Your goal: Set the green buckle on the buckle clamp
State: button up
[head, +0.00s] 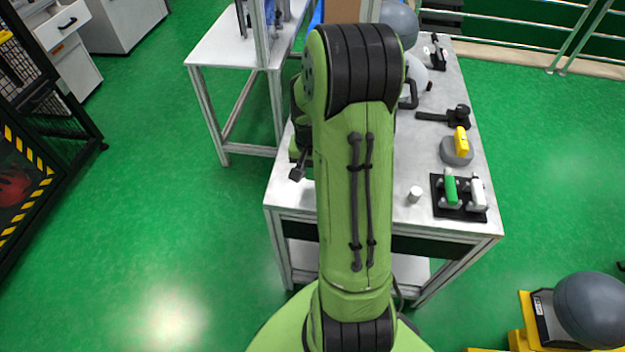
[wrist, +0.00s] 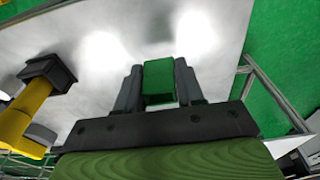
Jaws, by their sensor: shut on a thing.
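In the wrist view a green block, which I take for the green buckle (wrist: 159,82), sits between the two dark fingers of my gripper (wrist: 158,88). The gripper is shut on it, over the pale table top. In the head view my own arm hides the gripper and this buckle. I cannot say for sure which thing is the buckle clamp. A black fixture (wrist: 50,72) with a yellow part (wrist: 24,118) shows at the left of the wrist view, apart from the held buckle.
On the table (head: 400,221), right of my arm, a black tray (head: 438,184) bears a green piece (head: 450,188) and a white piece (head: 478,192). A white cylinder (head: 414,194), a yellow piece (head: 461,141) on a grey round base (head: 455,155) and a black tool (head: 458,116) stand nearby.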

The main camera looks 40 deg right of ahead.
aim_at(312, 171)
notch_tip(312, 171, down, 3)
jog(key=shift+b, duration=0.4)
jog(key=shift+r, duration=0.15)
jog(key=o, duration=1.1)
